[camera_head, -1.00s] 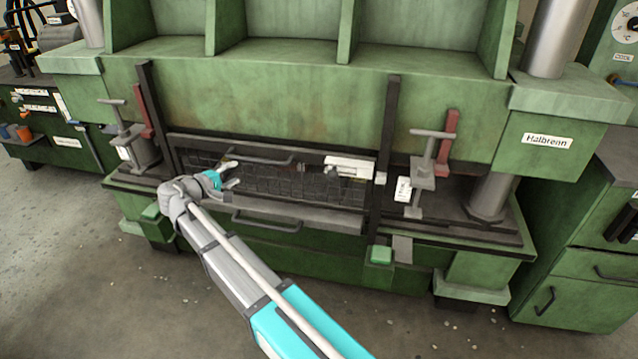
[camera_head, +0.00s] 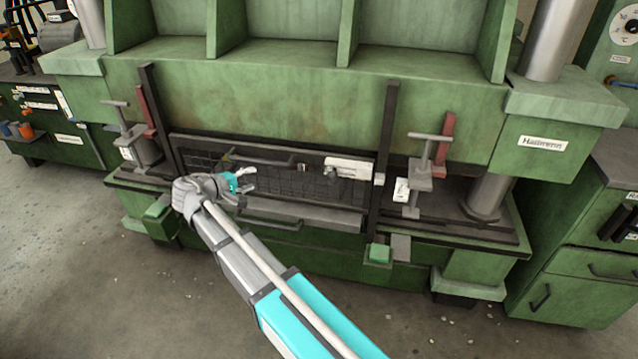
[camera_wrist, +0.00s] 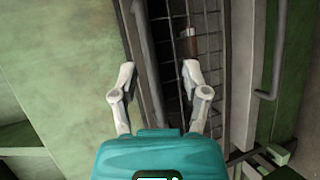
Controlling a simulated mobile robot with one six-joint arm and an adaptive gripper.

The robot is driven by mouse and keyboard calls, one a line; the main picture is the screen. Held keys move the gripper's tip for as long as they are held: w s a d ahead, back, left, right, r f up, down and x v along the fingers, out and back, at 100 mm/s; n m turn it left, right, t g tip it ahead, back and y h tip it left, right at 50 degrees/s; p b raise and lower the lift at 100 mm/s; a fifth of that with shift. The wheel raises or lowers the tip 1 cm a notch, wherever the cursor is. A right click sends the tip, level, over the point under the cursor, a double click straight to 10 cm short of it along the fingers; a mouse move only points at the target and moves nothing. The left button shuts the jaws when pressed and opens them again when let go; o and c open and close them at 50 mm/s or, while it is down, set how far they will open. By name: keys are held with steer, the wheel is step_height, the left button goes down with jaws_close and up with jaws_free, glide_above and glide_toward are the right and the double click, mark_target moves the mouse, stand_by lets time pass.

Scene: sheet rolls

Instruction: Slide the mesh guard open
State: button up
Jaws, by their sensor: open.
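The mesh guard (camera_head: 290,184) is a dark framed wire panel low in the green press, between two dark upright posts. A dark bar handle (camera_head: 258,158) runs along its upper part. My gripper (camera_head: 250,179) is open and empty in front of the panel's left half, just below the handle's left end. In the wrist view my gripper (camera_wrist: 158,72) has its fingers apart, with a grey bar (camera_wrist: 142,55) and a dark gap showing between them. Mesh (camera_wrist: 207,50) shows behind the right finger. I cannot tell how far the fingertips are from the bar.
A second bar handle (camera_head: 268,223) is below the guard; a grey bar handle (camera_wrist: 268,60) shows right in the wrist view. A white latch-like block (camera_head: 350,167) sits at the guard's upper right. T-handled clamps (camera_head: 131,128) (camera_head: 428,160) flank the guard. Floor in front is open.

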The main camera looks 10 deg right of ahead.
steer(key=s+d+m+g+y+p, duration=0.1)
steer(key=s+d+m+g+p, duration=0.1)
steer(key=d, duration=0.7)
steer(key=s+d+m+g+y+p, duration=0.1)
steer(key=s+d+m+g+p, duration=0.1)
steer(key=s+d+p, duration=0.3)
steer(key=shift+d+r+m+g, duration=0.4)
steer(key=shift+d+g, duration=0.3)
steer(key=shift+d, duration=1.65)
steer(key=n+t+y+b, duration=0.3)
steer(key=n+t+b, duration=0.5)
steer(key=n+t, duration=0.25)
glide_toward(259, 163)
steer(key=f+v, duration=0.1)
steer(key=v, duration=0.2)
steer(key=shift+r, duration=0.4)
steer(key=shift+d+m, duration=0.1)
steer(key=shift+m, duration=0.15)
steer(key=b+x, duration=0.3)
steer(key=x, duration=1)
steer(key=shift+w, duration=0.4)
